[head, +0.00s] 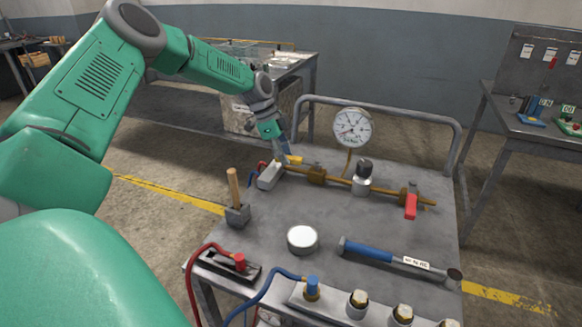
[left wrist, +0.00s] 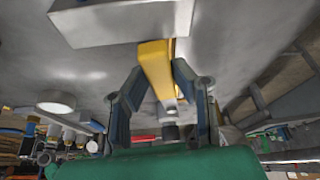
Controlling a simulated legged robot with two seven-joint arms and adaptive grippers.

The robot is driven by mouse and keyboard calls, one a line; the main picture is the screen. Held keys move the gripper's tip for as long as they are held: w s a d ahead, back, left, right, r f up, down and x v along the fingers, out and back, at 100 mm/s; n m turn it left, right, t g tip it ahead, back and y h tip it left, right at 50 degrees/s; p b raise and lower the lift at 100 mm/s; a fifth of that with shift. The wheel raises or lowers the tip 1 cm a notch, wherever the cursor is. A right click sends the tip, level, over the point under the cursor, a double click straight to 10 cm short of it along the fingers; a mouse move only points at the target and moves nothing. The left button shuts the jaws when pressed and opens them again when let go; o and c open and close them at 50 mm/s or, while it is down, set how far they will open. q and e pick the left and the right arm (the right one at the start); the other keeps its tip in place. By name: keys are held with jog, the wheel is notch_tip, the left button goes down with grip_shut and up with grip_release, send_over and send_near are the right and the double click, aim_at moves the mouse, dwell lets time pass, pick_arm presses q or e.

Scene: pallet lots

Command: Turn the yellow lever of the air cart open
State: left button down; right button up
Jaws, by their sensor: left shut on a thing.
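The air cart (head: 330,205) stands ahead with a brass pipe (head: 335,179) along its top. The yellow lever (head: 295,159) is at the pipe's left end, mostly hidden behind my left gripper (head: 281,157). In the left wrist view the yellow lever (left wrist: 155,64) runs between the two fingers of the left gripper (left wrist: 158,78), which is shut on it. A grey block (left wrist: 125,22) shows beyond the lever there. My right gripper is not in view.
A pressure gauge (head: 351,127) rises above the pipe, with a red lever (head: 411,205) at its right. A rail (head: 385,106) borders the cart's far side.

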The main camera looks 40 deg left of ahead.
pick_arm(q)
jog(key=shift+w+a+f+m+b, duration=0.2)
jog(key=shift+w+a+m+b, duration=0.15)
jog(key=shift+w+m+b, duration=0.3)
jog(key=shift+r+m+g, duration=0.15)
jog(key=shift+m+g, duration=0.1)
jog(key=shift+g, duration=0.05)
jog(key=shift+w, duration=0.1)
jog(key=c, duration=1.4)
grip_release()
jog(key=shift+o, duration=0.2)
jog(key=shift+w+a, duration=0.1)
jog(key=shift+w, duration=0.05)
jog(key=shift+a+r, duration=0.2)
jog(key=shift+r, duration=0.3)
jog(key=v, duration=1)
jog(key=shift+a+r, duration=0.2)
jog(key=shift+a, duration=0.25)
